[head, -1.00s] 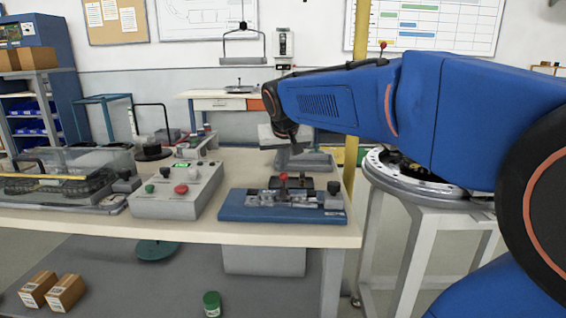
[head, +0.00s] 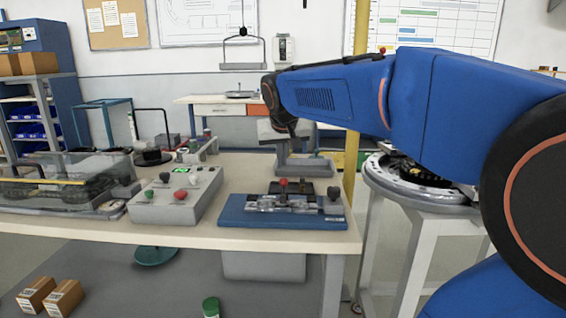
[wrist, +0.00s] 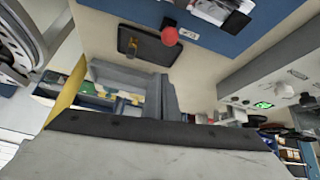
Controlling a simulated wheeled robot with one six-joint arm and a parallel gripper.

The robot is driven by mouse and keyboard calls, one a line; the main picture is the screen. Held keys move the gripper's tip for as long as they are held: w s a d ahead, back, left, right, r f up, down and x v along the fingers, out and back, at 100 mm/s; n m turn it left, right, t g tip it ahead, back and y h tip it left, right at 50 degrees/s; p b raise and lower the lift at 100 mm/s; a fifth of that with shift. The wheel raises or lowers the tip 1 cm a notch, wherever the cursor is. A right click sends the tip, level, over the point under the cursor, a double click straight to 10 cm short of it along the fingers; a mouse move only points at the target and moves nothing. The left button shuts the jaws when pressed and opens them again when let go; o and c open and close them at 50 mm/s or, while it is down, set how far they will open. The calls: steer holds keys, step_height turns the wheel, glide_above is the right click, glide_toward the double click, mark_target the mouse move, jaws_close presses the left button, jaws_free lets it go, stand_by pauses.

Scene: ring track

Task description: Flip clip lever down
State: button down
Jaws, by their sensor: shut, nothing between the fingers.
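A blue fixture plate (head: 240,211) lies at the front right of the bench and carries metal clip parts. A lever with a red ball knob (head: 283,182) stands up from it; the knob also shows in the wrist view (wrist: 169,36). A dark knob (head: 333,194) stands at the plate's right end. My gripper (head: 285,130) is above and behind the fixture, apart from the red knob, shut and empty.
A grey control box (head: 160,206) with red and green buttons stands left of the fixture. Behind the fixture are a black tray (wrist: 150,48) and a grey angled stand (wrist: 125,76). A yellow post (head: 352,150) rises at the bench's right end. A clear-covered case (head: 65,185) sits far left.

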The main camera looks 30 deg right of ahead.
steer(key=a+v, duration=0.1)
steer(key=v, duration=0.8)
steer(key=shift+s, duration=0.35)
steer(key=shift+f, duration=0.15)
